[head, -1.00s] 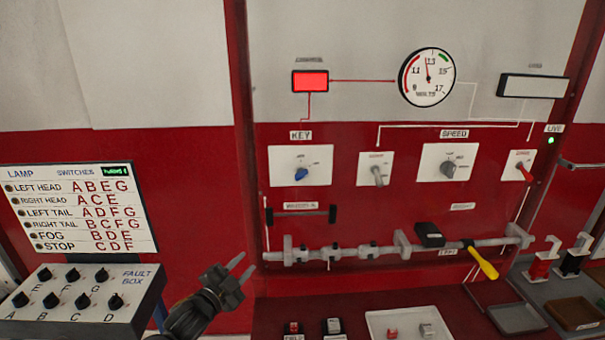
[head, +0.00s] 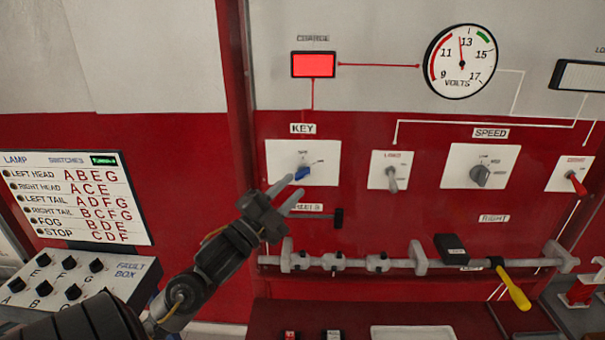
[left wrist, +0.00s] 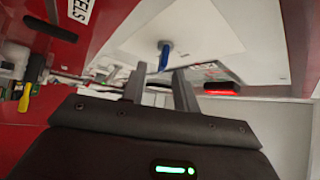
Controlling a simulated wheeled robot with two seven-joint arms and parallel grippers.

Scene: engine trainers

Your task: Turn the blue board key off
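The blue board key (head: 302,172) sits on a white plate (head: 278,152) under the KEY label on the red board. In the left wrist view the blue key (left wrist: 165,55) stands out from its plate, just beyond and between the fingertips. My left gripper (head: 289,191) is open and empty, just below and left of the key. Its two fingers are apart and I see no contact with the key. My right gripper is not in view.
A lit red lamp (head: 314,64) and a volts gauge (head: 460,62) sit above. A toggle switch (head: 391,180) and the SPEED knob (head: 480,175) are to the right. A rail (head: 340,263) with a yellow-handled tool (head: 514,290) runs below. The fault box (head: 100,275) stands lower left.

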